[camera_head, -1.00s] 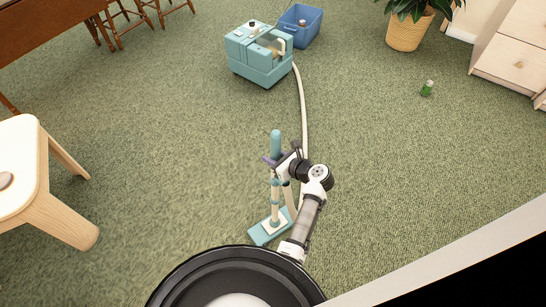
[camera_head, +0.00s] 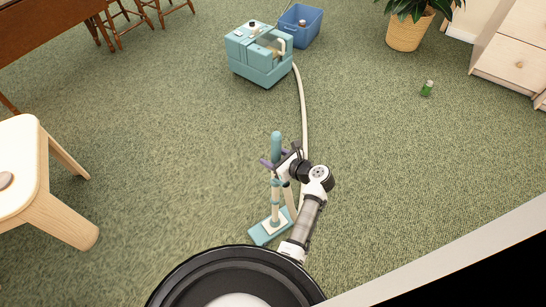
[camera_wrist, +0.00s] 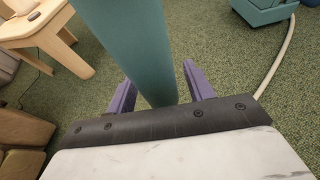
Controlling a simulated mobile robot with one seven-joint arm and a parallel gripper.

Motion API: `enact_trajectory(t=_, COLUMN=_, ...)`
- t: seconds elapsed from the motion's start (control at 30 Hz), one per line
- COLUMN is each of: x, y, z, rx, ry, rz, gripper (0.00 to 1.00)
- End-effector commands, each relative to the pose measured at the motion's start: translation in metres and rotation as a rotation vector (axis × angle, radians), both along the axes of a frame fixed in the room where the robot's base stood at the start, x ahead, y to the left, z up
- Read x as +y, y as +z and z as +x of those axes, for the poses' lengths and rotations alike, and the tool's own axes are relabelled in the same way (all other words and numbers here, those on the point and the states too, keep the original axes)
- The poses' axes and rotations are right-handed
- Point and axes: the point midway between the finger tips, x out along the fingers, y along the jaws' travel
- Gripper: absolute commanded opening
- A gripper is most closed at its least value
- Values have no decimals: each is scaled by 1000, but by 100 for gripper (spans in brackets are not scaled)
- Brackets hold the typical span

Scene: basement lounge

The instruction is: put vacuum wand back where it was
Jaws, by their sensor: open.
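The vacuum wand (camera_head: 276,147) stands upright on the green carpet, with a teal grip at the top, a pale tube and a flat teal floor head (camera_head: 268,232). Its pale hose (camera_head: 302,100) runs back to the teal vacuum body (camera_head: 258,62). My gripper (camera_head: 268,161) is at the wand's upper part. In the wrist view, my gripper's purple fingers (camera_wrist: 160,90) are spread on either side of the teal grip (camera_wrist: 130,45), with a visible gap on the right. The left finger looks close to the grip; contact cannot be told.
A blue bin (camera_head: 300,30) stands behind the vacuum body. A wooden stool (camera_head: 30,170) is at left and a brown table (camera_head: 40,30) at upper left. A potted plant (camera_head: 405,32), a drawer unit (camera_head: 515,55) and a small green can (camera_head: 427,88) are at right. Carpet around the wand is open.

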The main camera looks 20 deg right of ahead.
Motion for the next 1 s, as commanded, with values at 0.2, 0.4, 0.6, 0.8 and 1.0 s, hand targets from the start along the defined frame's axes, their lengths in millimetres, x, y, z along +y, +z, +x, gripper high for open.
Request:
enact_trajectory(t=0.2, x=-18, y=13, z=-33, rx=0, ry=-6, rz=1, gripper=52)
enact_trajectory(t=0.4, x=-35, y=30, z=-68, rx=0, ry=-6, rz=-2, gripper=52)
enact_trajectory(t=0.6, x=-46, y=41, z=-91, rx=1, ry=-4, rz=1, gripper=52)
enact_trajectory(t=0.8, x=-49, y=45, z=-97, rx=2, ry=-2, rz=1, gripper=52)
enact_trajectory(t=1.0, x=-49, y=45, z=-97, rx=2, ry=-2, rz=1, gripper=52)
